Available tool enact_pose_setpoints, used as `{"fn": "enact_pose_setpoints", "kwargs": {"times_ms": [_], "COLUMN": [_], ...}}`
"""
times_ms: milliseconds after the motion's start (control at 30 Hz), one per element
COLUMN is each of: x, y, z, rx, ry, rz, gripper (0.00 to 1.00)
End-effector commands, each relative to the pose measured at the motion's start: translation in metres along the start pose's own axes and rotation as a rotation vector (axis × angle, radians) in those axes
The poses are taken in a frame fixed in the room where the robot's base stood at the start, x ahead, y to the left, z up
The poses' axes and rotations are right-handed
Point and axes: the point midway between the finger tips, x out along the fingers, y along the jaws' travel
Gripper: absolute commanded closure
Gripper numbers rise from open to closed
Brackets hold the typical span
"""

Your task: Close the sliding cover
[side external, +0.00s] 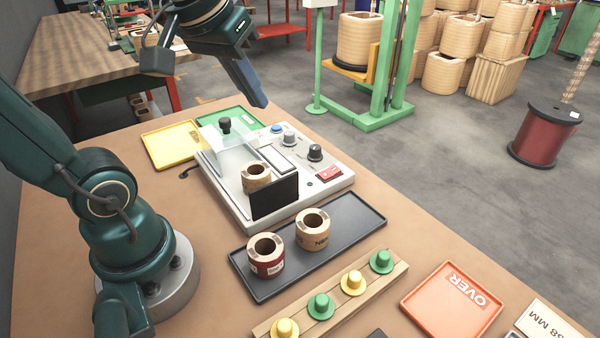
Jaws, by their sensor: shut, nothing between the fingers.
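The sliding cover (233,147) is a clear panel with a black knob (225,124), at the far left part of a white test machine (230,203). A tan coil (256,177) sits on the machine, beside the cover on its near side. A dark upright panel (276,197) stands in front of the coil and hides part of it. My gripper (262,104) is shut and empty, hanging above and to the right of the knob in the picture, apart from it. Its fingers look like one blue-grey bar pointing down.
A black tray (362,222) with two coils (312,229) lies in front of the machine. Yellow (158,150) and green (248,118) trays lie behind it. A wooden strip (396,277) with yellow and green pegs and an orange tray (430,300) are nearer.

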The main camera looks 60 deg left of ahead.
Motion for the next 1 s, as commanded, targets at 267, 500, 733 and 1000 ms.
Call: {"fn": "enact_pose_setpoints", "kwargs": {"times_ms": [267,500,733,1000], "x": [0.023,0.047,0.060,0.105], "y": [-0.094,-0.161,-0.174,-0.185], "z": [-0.083,-0.092,-0.085,-0.074], "rx": [-0.413,-0.596,-0.625,-0.624], "ry": [-0.049,-0.104,-0.126,-0.129], "rz": [-0.214,-0.309,-0.321,-0.320], "gripper": [1.00,1.00,1.00,1.00]}}
